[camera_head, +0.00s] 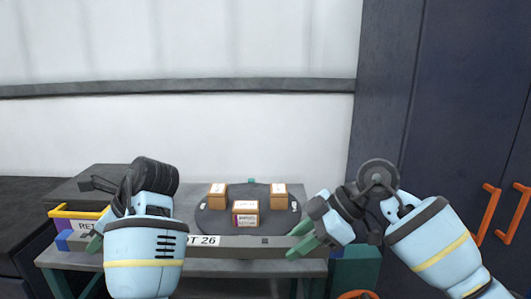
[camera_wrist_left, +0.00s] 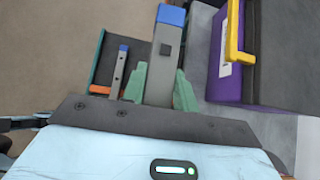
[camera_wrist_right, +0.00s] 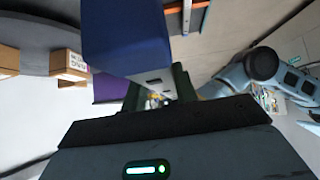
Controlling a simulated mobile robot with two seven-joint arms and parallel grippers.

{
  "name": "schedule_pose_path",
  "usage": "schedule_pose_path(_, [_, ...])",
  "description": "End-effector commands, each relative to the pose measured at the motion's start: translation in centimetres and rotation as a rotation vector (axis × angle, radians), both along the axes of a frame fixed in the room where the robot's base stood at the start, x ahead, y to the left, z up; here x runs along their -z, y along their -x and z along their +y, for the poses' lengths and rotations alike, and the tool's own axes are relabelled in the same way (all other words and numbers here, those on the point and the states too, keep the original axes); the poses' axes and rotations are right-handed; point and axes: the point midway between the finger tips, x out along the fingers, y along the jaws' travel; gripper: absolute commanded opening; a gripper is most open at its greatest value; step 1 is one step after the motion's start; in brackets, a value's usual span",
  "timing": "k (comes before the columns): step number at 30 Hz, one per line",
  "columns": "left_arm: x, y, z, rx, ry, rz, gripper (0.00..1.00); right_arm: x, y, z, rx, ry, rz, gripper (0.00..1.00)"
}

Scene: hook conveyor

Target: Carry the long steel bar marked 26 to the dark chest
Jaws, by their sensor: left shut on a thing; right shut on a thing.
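The long grey steel bar (camera_head: 240,241) lies level across the front of the work table, with a white label ending in 26. My left gripper (camera_head: 94,243) is shut on its left part; the left wrist view shows the bar (camera_wrist_left: 162,75) between the green fingers, with a blue end beyond. My right gripper (camera_head: 302,240) is shut on its right part; the right wrist view shows a large blue end (camera_wrist_right: 125,40) beside the fingers. I cannot tell whether the bar touches the table. A dark chest-like unit (camera_head: 28,215) stands at the far left.
A round dark turntable (camera_head: 222,228) carries several small cartons (camera_head: 245,219) behind the bar. A purple bin with a yellow handle (camera_head: 75,213) stands at the table's left, beside a dark grey box. A navy cabinet (camera_head: 450,120) with orange handles stands right.

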Motion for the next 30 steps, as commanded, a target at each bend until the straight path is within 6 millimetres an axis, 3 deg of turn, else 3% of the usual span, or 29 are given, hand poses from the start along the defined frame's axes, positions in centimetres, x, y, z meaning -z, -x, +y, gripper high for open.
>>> schedule_pose_path(14, [-0.6,-0.6,-0.2,0.003,0.001,-0.004,0.00,-0.6,-0.4,0.2,-0.004,-0.004,-0.002,0.00])
schedule_pose_path(30, [-3.3,-3.6,-0.2,0.003,0.002,-0.003,0.00,-3.2,-3.4,0.2,-0.004,-0.004,-0.002,0.00])
